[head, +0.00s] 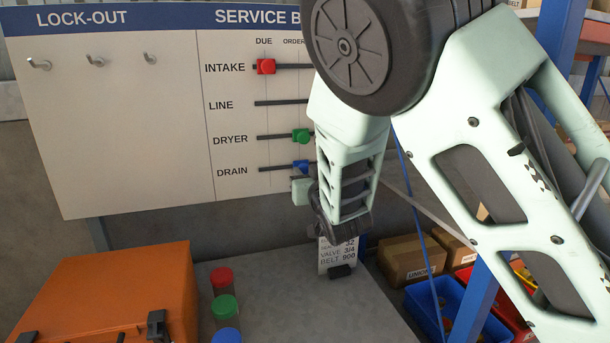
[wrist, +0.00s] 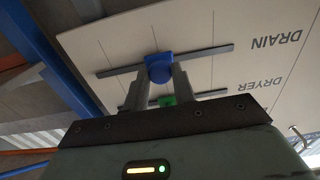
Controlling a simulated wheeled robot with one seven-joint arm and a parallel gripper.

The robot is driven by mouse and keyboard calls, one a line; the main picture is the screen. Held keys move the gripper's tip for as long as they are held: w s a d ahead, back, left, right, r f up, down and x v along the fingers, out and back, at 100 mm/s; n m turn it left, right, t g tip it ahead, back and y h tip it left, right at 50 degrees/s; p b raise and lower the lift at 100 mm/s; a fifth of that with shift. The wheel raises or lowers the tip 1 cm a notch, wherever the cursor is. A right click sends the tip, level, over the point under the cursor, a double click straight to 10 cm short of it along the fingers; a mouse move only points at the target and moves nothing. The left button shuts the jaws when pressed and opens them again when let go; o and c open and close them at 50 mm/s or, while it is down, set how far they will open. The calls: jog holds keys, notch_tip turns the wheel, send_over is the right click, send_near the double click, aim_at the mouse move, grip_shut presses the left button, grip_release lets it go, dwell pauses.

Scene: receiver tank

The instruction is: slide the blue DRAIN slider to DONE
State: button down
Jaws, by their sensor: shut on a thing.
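The blue DRAIN slider (head: 301,166) sits on the lowest rail of the white service board, right of the DRAIN label, past the DUE column and near the ORDER heading's line. My arm hides the right part of the rails and headings, so DONE is not visible. In the wrist view the blue slider (wrist: 159,67) is between the two fingertips of my gripper (wrist: 158,76), which is shut on it. In the head view my gripper (head: 301,187) shows only in part, just below the slider.
A red slider (head: 266,66) is on the INTAKE rail and a green slider (head: 300,135) on the DRYER rail. The LINE rail (head: 280,102) shows no slider left of my arm. Below are an orange case (head: 120,290) and red, green and blue pieces on a grey table (head: 290,300).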

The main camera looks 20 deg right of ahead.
jog(key=d+b, duration=0.3)
jog(key=d, duration=0.5)
jog(key=c, duration=1.1)
grip_release()
jog(key=shift+d, duration=0.1)
jog(key=shift+c, duration=0.2)
jog(key=shift+s, duration=0.1)
